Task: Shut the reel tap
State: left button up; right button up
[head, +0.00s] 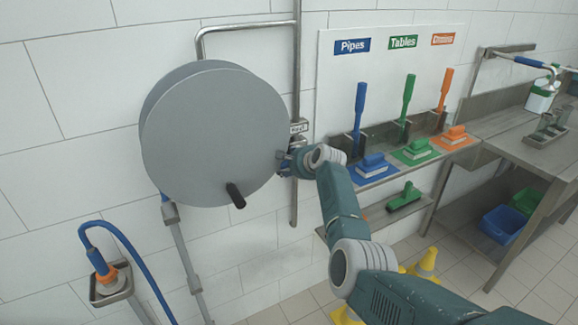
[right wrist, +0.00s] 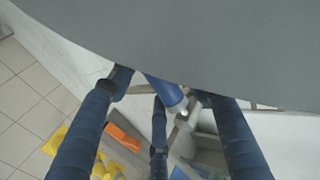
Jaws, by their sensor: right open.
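The grey hose reel (head: 210,135) hangs on the tiled wall at the left of the head view. The reel tap shows only as a small blue part (head: 295,143) below a small label at the reel's right edge, mostly hidden by my right gripper. My right gripper (head: 284,163) is open beside the reel's right edge. In the right wrist view, a blue handle-like part with a silver fitting (right wrist: 166,92) lies between its dark blue fingers. I cannot tell whether the fingers touch it. My left gripper is out of view.
The reel's grey disc (right wrist: 200,40) fills the top of the right wrist view. A vertical metal pipe (head: 296,60) runs beside the reel. A shelf right of my arm holds blue, green (head: 416,150) and orange brushes. Yellow cones (head: 425,262) stand on the floor.

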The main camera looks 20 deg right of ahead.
jog(key=v, duration=1.2)
jog(key=shift+f, duration=0.1)
jog(key=s+a+f+n+g, duration=0.2)
jog(key=s+f+n, duration=0.15)
jog(key=f, duration=1.05)
jog(key=s+a+f+n+g, duration=0.15)
jog(key=s+f, duration=0.25)
jog(key=f, duration=0.9)
jog(key=s+a+f+n+g+b, duration=0.1)
jog(key=s+a+f+n, duration=0.15)
jog(key=s+f, duration=0.6)
jog(key=s+a+f+n+g+b, duration=0.1)
jog(key=s+a+f+n, duration=0.15)
jog(key=s+f, duration=0.65)
jog(key=s+a+f+n+g, duration=0.25)
jog(key=s+f+n, duration=0.25)
jog(key=s+f, duration=1.3)
jog(key=s+f+n+g, duration=0.1)
jog(key=s+f+n, duration=0.1)
jog(key=s, duration=1)
jog(key=s+a+f+n+g, duration=0.1)
jog(key=s+f+n, duration=0.1)
jog(key=s, duration=1)
jog(key=shift+a+f+n+h+b, duration=0.2)
jog(key=shift+n+h+b, duration=0.1)
jog(key=shift+n, duration=0.2)
